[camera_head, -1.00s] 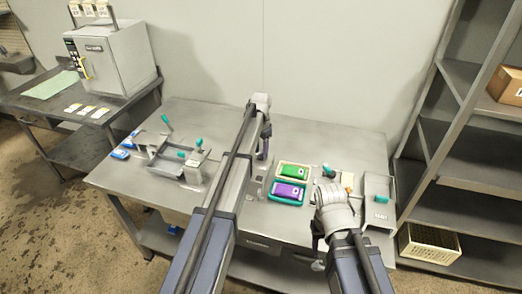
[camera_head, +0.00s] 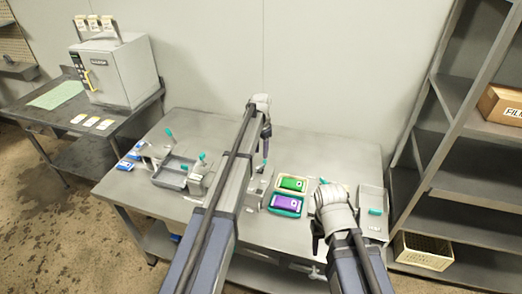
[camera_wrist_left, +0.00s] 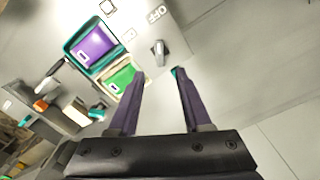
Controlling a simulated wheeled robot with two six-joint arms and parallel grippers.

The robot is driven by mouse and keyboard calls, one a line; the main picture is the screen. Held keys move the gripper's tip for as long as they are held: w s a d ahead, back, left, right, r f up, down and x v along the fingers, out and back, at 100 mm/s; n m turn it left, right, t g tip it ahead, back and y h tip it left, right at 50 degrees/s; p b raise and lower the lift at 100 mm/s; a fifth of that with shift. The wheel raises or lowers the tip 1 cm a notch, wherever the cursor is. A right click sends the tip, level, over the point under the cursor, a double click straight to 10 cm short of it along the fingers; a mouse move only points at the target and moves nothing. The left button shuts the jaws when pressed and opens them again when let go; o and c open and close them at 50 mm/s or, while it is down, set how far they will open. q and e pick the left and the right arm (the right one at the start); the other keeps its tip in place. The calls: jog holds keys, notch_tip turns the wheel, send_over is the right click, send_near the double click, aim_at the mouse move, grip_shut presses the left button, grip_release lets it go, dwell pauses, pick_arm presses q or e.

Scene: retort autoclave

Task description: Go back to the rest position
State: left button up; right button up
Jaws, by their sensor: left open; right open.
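My left gripper (camera_head: 266,148) hangs over the middle of the bench, pointing down. In the left wrist view its two purple-grey fingers (camera_wrist_left: 158,78) are apart with nothing between them. A lever switch on a plate marked OFF lies beyond the fingertips. My right gripper (camera_head: 317,236) is low over the bench's front edge, right of the pouches; its fingers are small and partly hidden by its wrist, with no object seen in it. A green pouch (camera_head: 292,184) and a purple pouch (camera_head: 285,202) lie in trays between the two arms.
The metal bench (camera_head: 240,135) carries a grey tray fixture (camera_head: 172,178) with teal handles at left and a grey box (camera_head: 372,212) at right. A white cabinet (camera_head: 118,72) stands on the side table. Shelves (camera_head: 450,170) stand at right. The bench's back strip is mostly clear.

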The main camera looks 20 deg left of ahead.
dwell(0.5)
pick_arm(q)
jog(key=s+d, duration=0.5)
jog(key=s, duration=0.7)
jog(key=s+d+n, duration=0.1)
jog(key=s+d, duration=0.5)
jog(key=s, duration=0.6)
jog(key=s+d+n+y, duration=0.1)
jog(key=s+d, duration=0.4)
jog(key=s, duration=0.7)
jog(key=shift+s+d+f+b, duration=0.2)
jog(key=shift+d+f+b, duration=0.1)
jog(key=shift+f+b, duration=0.15)
pick_arm(e)
jog(key=shift+f, duration=0.45)
